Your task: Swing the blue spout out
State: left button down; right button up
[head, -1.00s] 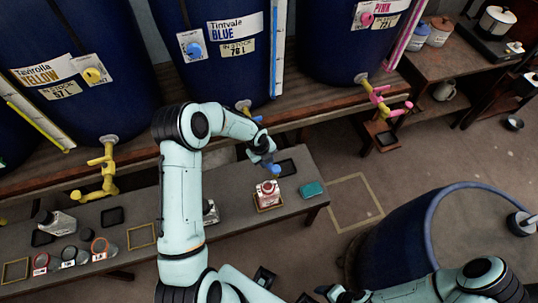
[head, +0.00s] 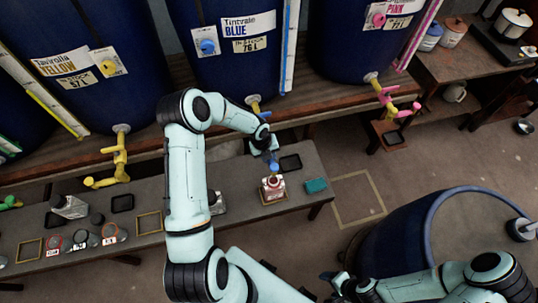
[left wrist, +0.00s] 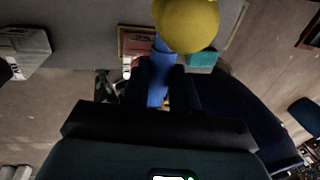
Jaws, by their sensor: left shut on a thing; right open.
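The blue vat (head: 241,75) stands at the back with a yellow tap fitting (head: 254,101) low on its front. My left gripper (head: 264,146) is in front of this tap and shut on the blue spout. In the left wrist view the blue spout (left wrist: 158,88) runs between the two dark fingers, under a large yellow rounded part (left wrist: 187,22). My right gripper (head: 338,284) is low in the head view, apart from the spout, open and partly hidden.
Yellow (head: 121,155) and pink (head: 387,98) taps stand to either side. The grey bench (head: 237,190) holds bottles, jars, dark pads and a teal block (head: 316,185). The floor by a marked square (head: 358,198) is clear.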

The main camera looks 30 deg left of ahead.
pick_arm(q)
jog(key=c, duration=0.9)
grip_release()
jog(key=r, duration=0.4)
jog(key=s+a+r+p, duration=0.1)
jog(key=r, duration=0.3)
jog(key=s+r, duration=0.1)
jog(key=r, duration=0.4)
jog(key=shift+a+r, duration=0.1)
jog(key=shift+a, duration=0.3)
pick_arm(e)
jog(key=shift+w+r, duration=0.8)
jog(key=shift+r, duration=0.05)
